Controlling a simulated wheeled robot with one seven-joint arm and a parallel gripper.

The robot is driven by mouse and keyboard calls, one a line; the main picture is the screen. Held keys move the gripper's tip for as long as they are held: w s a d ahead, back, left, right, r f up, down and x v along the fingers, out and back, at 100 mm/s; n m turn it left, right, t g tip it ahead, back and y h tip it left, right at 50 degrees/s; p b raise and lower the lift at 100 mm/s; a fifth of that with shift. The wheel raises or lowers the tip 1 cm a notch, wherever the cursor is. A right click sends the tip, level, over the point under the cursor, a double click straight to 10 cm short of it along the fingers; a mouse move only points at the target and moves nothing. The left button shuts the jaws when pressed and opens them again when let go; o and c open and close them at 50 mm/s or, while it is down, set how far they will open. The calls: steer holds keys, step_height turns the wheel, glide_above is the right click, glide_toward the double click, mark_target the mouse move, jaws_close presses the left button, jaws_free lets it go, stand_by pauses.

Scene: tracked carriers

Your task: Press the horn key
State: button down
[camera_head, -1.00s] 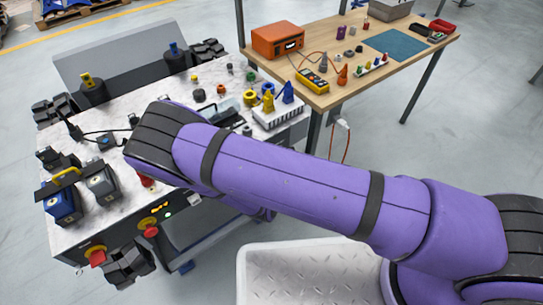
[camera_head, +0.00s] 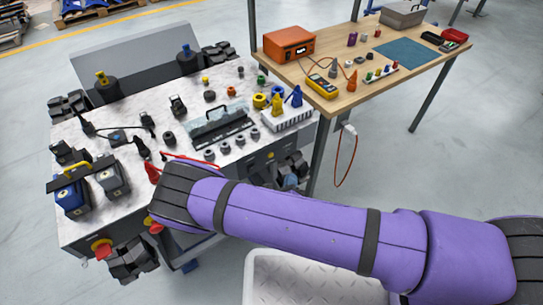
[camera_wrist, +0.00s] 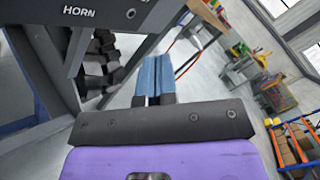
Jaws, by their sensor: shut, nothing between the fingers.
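In the wrist view the dark panel with the white word HORN (camera_wrist: 80,11) fills the upper left. A small round key (camera_wrist: 131,13) sits to the right of that word, near the panel's edge. My gripper (camera_wrist: 155,62) has its blue fingers together with nothing between them. In the picture the fingertips are below and right of the key, apart from it. In the head view the carrier (camera_head: 243,76) stands at the left, and my forearm and elbow cover part of its front.
Dark tracks (camera_wrist: 95,70) lie left of my fingers in the wrist view. The carrier's top holds several knobs and a yellow-handled blue block (camera_head: 72,197). A wooden table (camera_head: 345,75) with an orange box (camera_head: 288,45) stands behind right; a red cable hangs from it.

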steer(key=w+a, duration=0.4)
steer(key=w, duration=0.2)
steer(key=shift+w+a, duration=0.25)
steer(key=shift+w, duration=0.15)
stand_by(1.9)
steer(key=shift+w+a, duration=0.25)
steer(key=shift+w, duration=0.1)
steer(key=shift+w+a, duration=0.2)
steer(key=shift+w, duration=0.1)
stand_by(0.9)
steer(key=shift+s, duration=0.1)
steer(key=shift+s+d, duration=0.45)
steer(key=shift+s, duration=0.1)
steer(key=shift+s, duration=0.1)
steer(key=s+d, duration=0.1)
steer(key=s, duration=0.1)
steer(key=s+d, duration=0.1)
steer(key=s, duration=0.1)
steer(key=shift+d, duration=0.4)
